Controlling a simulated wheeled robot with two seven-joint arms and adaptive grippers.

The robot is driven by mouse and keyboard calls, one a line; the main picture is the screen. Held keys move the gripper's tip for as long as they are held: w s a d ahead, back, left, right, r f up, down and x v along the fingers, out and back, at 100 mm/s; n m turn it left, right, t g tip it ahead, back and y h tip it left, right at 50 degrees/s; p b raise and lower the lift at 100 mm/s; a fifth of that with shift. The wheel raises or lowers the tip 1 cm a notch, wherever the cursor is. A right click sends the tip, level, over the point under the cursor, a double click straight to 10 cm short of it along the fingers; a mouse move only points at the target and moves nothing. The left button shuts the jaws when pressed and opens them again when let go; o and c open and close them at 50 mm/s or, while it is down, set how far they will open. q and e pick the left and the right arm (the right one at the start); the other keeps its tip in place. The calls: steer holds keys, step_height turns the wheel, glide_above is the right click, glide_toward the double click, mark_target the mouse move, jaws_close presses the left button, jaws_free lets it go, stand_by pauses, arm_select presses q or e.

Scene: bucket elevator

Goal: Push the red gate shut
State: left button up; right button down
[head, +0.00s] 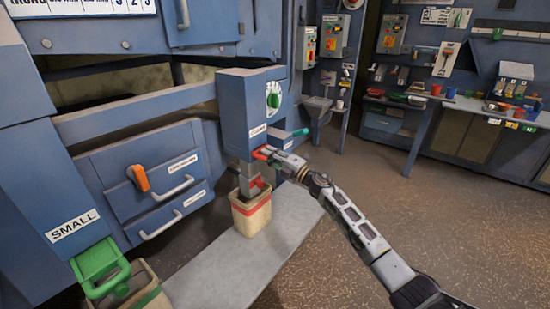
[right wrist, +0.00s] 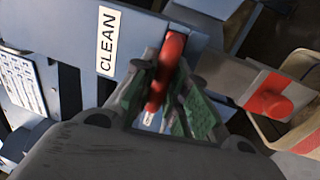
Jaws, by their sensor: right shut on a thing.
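The red gate's handle (head: 262,153) sticks out from the blue spout housing (head: 240,112), just below the CLEAN label. In the right wrist view the red handle (right wrist: 166,66) lies between the green finger pads. My right gripper (head: 273,156) is shut on this handle, with its arm coming in from the lower right. The fingers hide part of the handle. How far the gate plate is in or out cannot be told. My left gripper is not in view.
A tan bucket with a red band (head: 251,214) stands under the grey spout, on a pale platform (head: 215,270). A green gate (head: 100,268) marked SMALL is at the lower left. An orange handle (head: 138,178) sits on a drawer front. Floor at right is clear.

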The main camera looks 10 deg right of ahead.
steer(key=shift+r, duration=0.1)
steer(key=c, duration=1.9)
jaws_free()
steer(key=o, duration=0.5)
steer(key=shift+w+a, duration=0.2)
steer(key=shift+w, duration=0.05)
steer(key=shift+s+d, duration=0.15)
steer(key=shift+v, duration=5.9)
steer(key=shift+s, duration=0.1)
